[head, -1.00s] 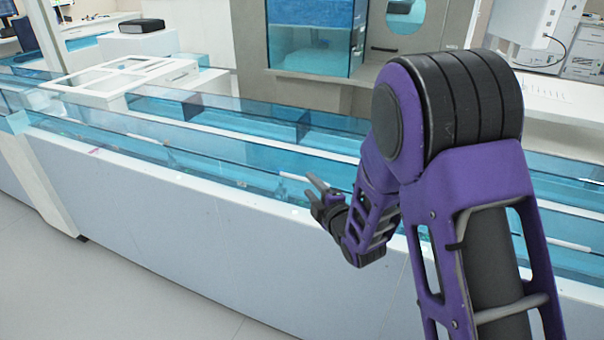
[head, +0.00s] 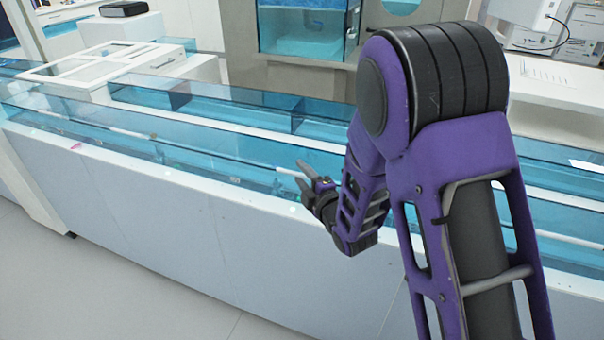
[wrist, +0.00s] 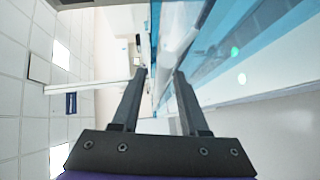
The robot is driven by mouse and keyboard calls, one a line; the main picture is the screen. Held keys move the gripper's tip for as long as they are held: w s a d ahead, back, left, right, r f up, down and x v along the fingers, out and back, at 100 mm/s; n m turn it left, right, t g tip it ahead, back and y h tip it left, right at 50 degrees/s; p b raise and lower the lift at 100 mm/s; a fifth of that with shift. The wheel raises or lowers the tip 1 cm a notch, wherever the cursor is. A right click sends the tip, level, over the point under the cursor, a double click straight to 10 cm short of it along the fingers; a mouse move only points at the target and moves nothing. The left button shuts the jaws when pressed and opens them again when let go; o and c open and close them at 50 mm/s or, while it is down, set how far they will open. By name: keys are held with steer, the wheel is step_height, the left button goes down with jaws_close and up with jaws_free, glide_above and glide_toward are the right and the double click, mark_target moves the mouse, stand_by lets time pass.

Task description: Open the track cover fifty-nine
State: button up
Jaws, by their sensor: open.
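The track is a long bench topped with clear blue covers (head: 225,145), running from the far left to the right behind my arm. White handle-like bars lie along the covers, one (head: 290,172) right by my gripper. I cannot tell which cover is number fifty-nine. My gripper (head: 306,176) is beside the front of the track at the level of the covers, its fingers pointing left. In the wrist view my gripper (wrist: 158,75) is open with nothing between its fingers. The blue cover (wrist: 225,50) shows close by, to the right of the fingertips.
The white front wall (head: 170,205) of the bench runs along the track, with clear floor (head: 120,280) in front. A white lidded unit (head: 105,65) stands on the far left. A grey cabinet with a blue window (head: 300,25) stands behind.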

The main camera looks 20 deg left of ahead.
jaws_close()
stand_by(1.4)
